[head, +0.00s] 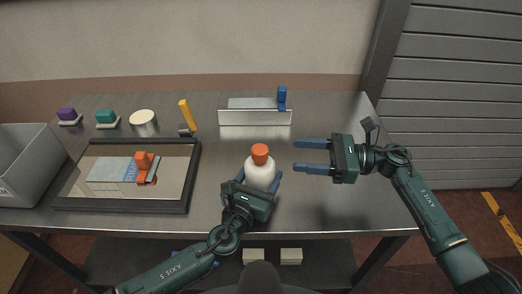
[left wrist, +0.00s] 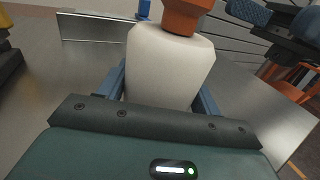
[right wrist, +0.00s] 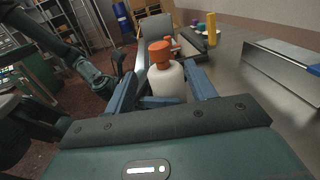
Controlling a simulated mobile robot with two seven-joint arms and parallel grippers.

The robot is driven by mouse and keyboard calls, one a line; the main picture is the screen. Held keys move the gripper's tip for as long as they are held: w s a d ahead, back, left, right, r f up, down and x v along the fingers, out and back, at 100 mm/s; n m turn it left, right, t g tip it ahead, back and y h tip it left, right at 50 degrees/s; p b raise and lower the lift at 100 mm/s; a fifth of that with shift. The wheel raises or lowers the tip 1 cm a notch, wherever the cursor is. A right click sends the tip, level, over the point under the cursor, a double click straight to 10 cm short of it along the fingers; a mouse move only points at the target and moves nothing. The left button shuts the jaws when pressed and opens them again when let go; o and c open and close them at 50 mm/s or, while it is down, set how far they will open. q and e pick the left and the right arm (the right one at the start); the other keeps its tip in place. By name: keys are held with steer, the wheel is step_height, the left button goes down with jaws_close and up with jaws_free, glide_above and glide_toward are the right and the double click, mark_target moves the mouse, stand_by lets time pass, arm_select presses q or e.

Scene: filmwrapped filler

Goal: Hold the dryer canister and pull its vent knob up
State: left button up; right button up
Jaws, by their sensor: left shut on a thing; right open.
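The dryer canister (head: 259,173) is a white bottle-shaped body standing upright on the metal table in the head view. Its orange vent knob (head: 260,152) sits on top. My left gripper (head: 262,182) is shut on the canister's body from the near side; the left wrist view shows the white body (left wrist: 168,68) between the blue fingers, with the knob (left wrist: 186,14) above. My right gripper (head: 312,156) is open and empty to the right of the canister, its fingers pointing left towards it. The right wrist view shows the knob (right wrist: 160,54) and body (right wrist: 166,82) beyond the open fingers.
A dark-framed tray (head: 186,190) with an orange-handled tool (head: 145,168) lies to the left. A metal holder (head: 255,117) with a blue piece stands behind the canister. A grey bin (head: 28,165) is at the far left. The table's right side is clear.

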mark_target(261, 152)
steer(key=a, duration=0.6)
steer(key=w+a, duration=0.1)
steer(key=a, duration=0.3)
jaws_close()
stand_by(0.4)
